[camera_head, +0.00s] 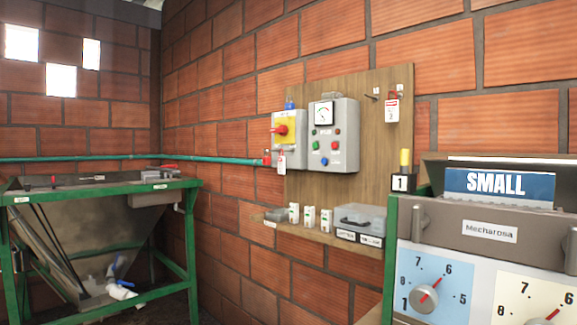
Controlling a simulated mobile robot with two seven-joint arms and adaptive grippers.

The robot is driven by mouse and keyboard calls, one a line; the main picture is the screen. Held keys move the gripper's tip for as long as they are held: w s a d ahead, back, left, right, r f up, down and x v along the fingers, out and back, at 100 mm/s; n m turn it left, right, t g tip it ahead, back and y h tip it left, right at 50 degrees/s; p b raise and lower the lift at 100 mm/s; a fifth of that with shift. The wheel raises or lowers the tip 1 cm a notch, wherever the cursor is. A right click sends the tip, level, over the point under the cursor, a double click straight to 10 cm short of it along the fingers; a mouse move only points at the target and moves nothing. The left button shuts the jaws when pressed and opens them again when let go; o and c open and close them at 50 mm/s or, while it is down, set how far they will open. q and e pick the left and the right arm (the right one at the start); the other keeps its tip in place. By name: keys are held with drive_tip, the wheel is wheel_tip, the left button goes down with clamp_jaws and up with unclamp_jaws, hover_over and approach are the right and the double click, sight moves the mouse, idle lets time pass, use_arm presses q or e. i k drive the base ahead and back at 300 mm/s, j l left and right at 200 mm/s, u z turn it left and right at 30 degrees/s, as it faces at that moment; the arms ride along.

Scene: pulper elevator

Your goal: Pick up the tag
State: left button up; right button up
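A red and white tag (392,110) hangs from a hook at the upper right of a wooden board (372,140) on the brick wall. A second small red and white tag (282,161) hangs below the red and yellow rotary switch (281,129) on a grey box at the board's left. Which of the two the task means, I cannot tell. The print on both is too small to read. Neither of my grippers is in view.
A grey control box (333,135) with a gauge and buttons is on the board. A shelf (318,236) below holds small white items and a grey case (361,222). A machine with dials (490,231) fills the right foreground. A green-framed hopper (100,190) stands left.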

sight(280, 160)
drive_tip(key=i+j+z, duration=0.1)
drive_tip(key=j, duration=0.25)
drive_tip(key=i+j+z, duration=0.15)
drive_tip(key=j, duration=0.2)
drive_tip(key=i+j+z, duration=0.1)
drive_tip(key=j, duration=0.25)
drive_tip(key=i+j+z, duration=0.15)
drive_tip(key=j, duration=0.25)
drive_tip(key=i+j+z, duration=0.1)
drive_tip(key=j, duration=0.25)
drive_tip(key=i+j+z, duration=0.15)
drive_tip(key=j, duration=0.2)
drive_tip(key=i+j+z, duration=0.1)
drive_tip(key=j, duration=0.25)
drive_tip(key=i+j+z, duration=0.1)
drive_tip(key=j, duration=0.25)
drive_tip(key=i, duration=0.1)
